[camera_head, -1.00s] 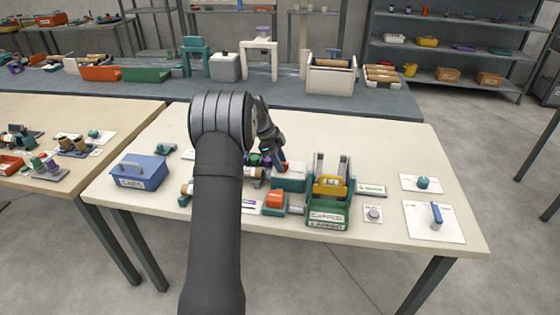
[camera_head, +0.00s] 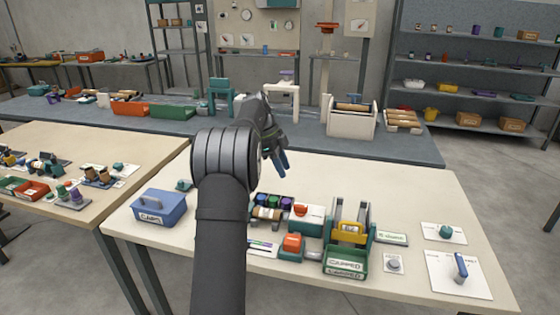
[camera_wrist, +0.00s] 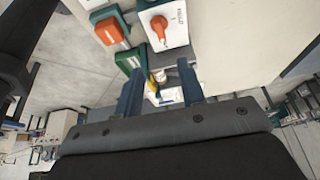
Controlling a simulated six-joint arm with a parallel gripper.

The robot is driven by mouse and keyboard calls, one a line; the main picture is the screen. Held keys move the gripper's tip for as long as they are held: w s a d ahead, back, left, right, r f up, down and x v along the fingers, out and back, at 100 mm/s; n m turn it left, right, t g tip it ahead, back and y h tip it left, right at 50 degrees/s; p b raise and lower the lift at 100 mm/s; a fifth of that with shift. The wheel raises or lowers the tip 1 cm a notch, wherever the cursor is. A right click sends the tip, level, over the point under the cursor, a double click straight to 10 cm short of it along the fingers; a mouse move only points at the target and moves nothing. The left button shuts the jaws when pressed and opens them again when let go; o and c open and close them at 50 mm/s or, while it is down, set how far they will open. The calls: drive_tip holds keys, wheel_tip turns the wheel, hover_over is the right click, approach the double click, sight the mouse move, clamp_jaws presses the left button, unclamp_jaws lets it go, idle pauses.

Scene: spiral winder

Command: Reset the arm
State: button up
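My gripper (camera_head: 280,165) is up in the air above the back part of the cream table (camera_head: 400,185), with its blue fingertips hanging down. In the wrist view my gripper (camera_wrist: 160,80) has its two fingers apart with nothing seen held between them. The spiral winder (camera_head: 349,232), with its yellow part and upright side plates, stands on the table to the right of my gripper. A green tray marked "CAPPED" (camera_head: 346,266) is at its front.
A teal-and-white box with a red knob (camera_head: 306,218), an orange-topped device (camera_head: 292,244) and several coloured spools (camera_head: 272,202) are left of the winder. A blue caps bin (camera_head: 160,207) sits further left. The table's right side holds white plates (camera_head: 458,275).

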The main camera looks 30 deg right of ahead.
sight(300, 206)
drive_tip(key=shift+v, duration=1.05)
drive_tip(key=shift+f, duration=0.1)
drive_tip(key=x, duration=1.7)
drive_tip(key=shift+d+f, duration=0.1)
drive_tip(key=shift+d, duration=0.05)
